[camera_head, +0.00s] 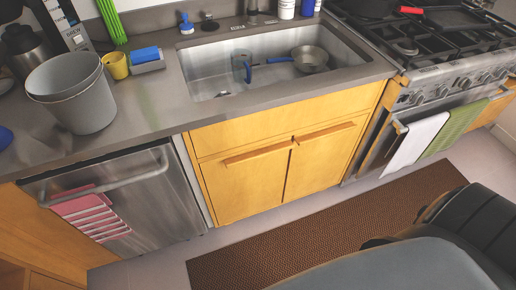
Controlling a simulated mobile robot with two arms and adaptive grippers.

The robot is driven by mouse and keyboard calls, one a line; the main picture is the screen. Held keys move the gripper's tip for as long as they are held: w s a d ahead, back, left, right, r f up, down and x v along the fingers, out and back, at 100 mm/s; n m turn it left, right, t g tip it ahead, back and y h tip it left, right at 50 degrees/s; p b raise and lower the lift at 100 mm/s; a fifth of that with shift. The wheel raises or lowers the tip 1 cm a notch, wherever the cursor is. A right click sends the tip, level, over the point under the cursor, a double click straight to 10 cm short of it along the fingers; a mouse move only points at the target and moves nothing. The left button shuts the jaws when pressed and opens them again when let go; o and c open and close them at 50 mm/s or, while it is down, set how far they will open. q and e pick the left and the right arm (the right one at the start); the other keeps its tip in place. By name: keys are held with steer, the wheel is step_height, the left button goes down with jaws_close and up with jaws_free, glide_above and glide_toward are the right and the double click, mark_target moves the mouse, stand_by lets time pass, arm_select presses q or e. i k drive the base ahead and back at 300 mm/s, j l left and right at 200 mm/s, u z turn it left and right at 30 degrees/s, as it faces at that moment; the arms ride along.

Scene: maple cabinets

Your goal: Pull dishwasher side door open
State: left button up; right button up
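The dishwasher (150,195) is at the lower left under the counter, with a brushed steel front. Its side door looks shut against the cabinet line. A curved steel bar handle (118,183) runs across the upper part of the door. A pink and white striped towel (92,217) hangs over the handle's left part and covers some of the door. Neither of my grippers is in view, so nothing is seen touching the handle or the door.
Yellow wooden cabinet doors (243,187) stand right of the dishwasher, below the sink (215,78). The oven (385,140), hung with towels, is farther right. A brown mat (330,235) lies on the floor. Grey bins (78,95) stand on the counter above the dishwasher.

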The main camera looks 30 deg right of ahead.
mark_target(245, 183)
steer(key=z, duration=0.75)
